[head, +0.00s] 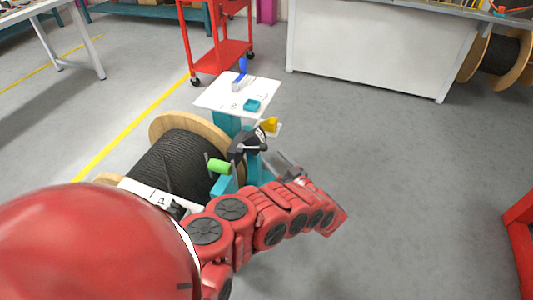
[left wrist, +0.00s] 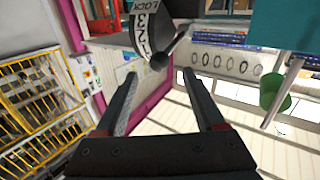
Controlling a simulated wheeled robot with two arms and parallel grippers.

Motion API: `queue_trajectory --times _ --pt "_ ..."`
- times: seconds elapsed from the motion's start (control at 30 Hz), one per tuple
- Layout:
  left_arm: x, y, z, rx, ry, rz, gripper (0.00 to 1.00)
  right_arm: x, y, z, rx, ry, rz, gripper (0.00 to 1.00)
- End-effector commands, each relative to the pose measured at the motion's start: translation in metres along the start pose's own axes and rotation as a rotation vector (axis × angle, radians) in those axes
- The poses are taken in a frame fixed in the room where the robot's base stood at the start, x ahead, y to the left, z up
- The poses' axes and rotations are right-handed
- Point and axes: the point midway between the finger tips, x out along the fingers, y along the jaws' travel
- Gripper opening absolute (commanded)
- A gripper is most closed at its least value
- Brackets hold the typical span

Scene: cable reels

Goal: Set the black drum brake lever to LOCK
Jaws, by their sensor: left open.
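The black drum (head: 175,165) is a wooden-flanged reel wound with black cable, left of centre in the head view. A dark brake unit (head: 246,141) stands at its right side. In the left wrist view its pale scale plate (left wrist: 141,27) reads LOCK, 3, 2, 1 from top to bottom. The brake lever (left wrist: 172,46) ends in a dark ball knob close to the low-number end, away from LOCK. My left gripper (head: 283,162) is open beside the brake unit; in the left wrist view (left wrist: 160,76) the knob appears between its fingertips, contact unclear. My right gripper is not in view.
A green crank handle (head: 219,166) sticks out near the drum and also shows in the left wrist view (left wrist: 274,90). A yellow part (head: 269,124) sits by the brake unit. A white-topped stand (head: 215,98) is behind. Clear grey floor lies to the right.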

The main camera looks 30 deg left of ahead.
Motion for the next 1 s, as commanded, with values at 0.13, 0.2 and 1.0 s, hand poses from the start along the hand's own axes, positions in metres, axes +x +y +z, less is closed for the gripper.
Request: queue_trajectory --times 0.13,0.2,1.0 --pt "0.031 0.0 0.002 -0.002 0.001 -0.002 0.71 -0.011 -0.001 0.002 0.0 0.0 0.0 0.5" --pt "0.04 0.001 0.001 -0.003 0.001 0.0 0.71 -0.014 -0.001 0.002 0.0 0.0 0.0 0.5" --pt "0.056 0.001 0.0 -0.001 0.0 0.001 0.14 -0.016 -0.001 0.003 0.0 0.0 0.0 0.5"
